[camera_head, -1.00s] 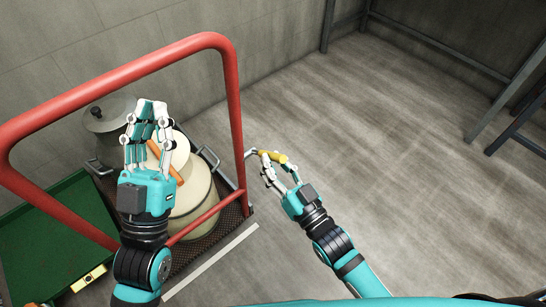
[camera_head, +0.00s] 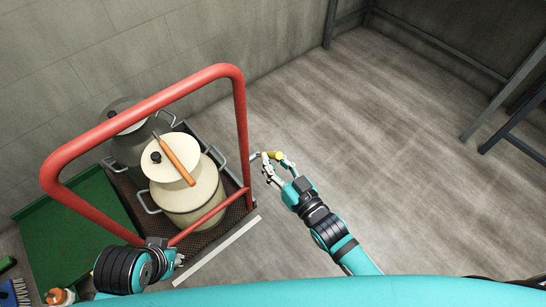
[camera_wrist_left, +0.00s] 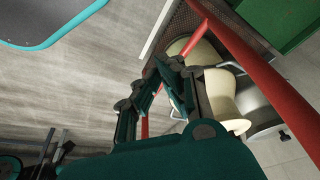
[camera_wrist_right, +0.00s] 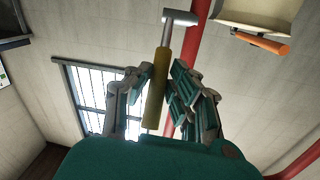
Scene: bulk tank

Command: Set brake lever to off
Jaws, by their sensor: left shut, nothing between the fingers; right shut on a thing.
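The brake lever has a yellow grip (camera_head: 276,155) and a grey metal end that reaches toward the upright of the red cart handle (camera_head: 241,130). My right gripper (camera_head: 270,164) is shut on the yellow grip, just right of that upright. In the right wrist view the yellow grip (camera_wrist_right: 157,92) runs between my fingers, with a metal crosspiece (camera_wrist_right: 180,17) at its far end beside the red tube. My left gripper (camera_head: 178,258) is low by the cart's near edge, partly hidden by its own wrist. In the left wrist view its fingers (camera_wrist_left: 168,68) are shut and empty.
The cart carries a cream pot (camera_head: 190,194) with an orange-handled tool (camera_head: 176,162) on its lid, and a grey pot (camera_head: 125,150) behind. A green tray (camera_head: 70,235) lies left. The floor to the right is clear up to a metal frame (camera_head: 500,120).

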